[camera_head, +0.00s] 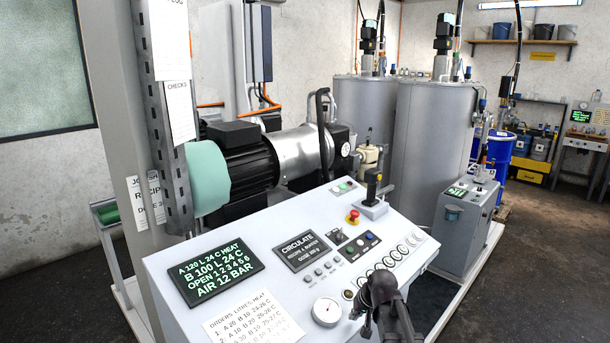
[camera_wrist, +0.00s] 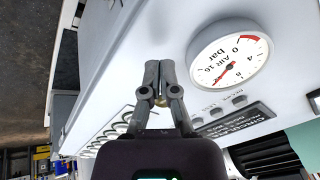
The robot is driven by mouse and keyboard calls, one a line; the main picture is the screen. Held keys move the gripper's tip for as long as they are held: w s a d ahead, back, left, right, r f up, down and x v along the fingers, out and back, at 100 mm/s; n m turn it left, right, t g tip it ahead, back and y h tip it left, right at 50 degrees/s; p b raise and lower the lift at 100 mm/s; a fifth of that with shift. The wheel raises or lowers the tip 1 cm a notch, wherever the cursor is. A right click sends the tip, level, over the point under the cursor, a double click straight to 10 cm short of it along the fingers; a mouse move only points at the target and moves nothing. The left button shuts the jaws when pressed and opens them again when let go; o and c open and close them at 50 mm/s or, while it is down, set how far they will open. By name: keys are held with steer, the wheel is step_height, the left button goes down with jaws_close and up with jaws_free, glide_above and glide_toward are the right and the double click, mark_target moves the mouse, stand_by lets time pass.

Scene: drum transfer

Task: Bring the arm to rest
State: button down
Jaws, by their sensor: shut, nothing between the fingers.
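My gripper (camera_head: 377,295) is low over the front edge of the grey control console (camera_head: 190,245) in the head view. In the wrist view my gripper (camera_wrist: 158,68) has its two dark fingers together at the tips, with nothing held. A small brass-coloured knob (camera_wrist: 162,101) shows between or behind the fingers; I cannot tell if they touch it. The round air gauge (camera_wrist: 229,59) lies to the right of the fingers in the wrist view, and the gauge (camera_head: 327,311) is left of my gripper in the head view.
The console carries a black joystick (camera_head: 373,185), a red stop button (camera_head: 352,216) and a green-lettered display (camera_head: 215,270). Two grey tanks (camera_head: 430,140) stand behind it. A blue drum (camera_head: 500,155) is at the right back. Open floor (camera_head: 530,260) lies to the right.

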steer(key=s+d+f+g+h, duration=0.1)
steer(key=s+g, duration=0.1)
steer(key=s, duration=0.6)
steer(key=s+d+f+n+g+h, duration=0.1)
steer(key=s+h, duration=0.1)
steer(key=s, duration=0.6)
steer(key=shift+s+d+f+g+b, duration=0.25)
steer(key=shift+s+f+g+b, duration=0.15)
steer(key=shift+b, duration=0.05)
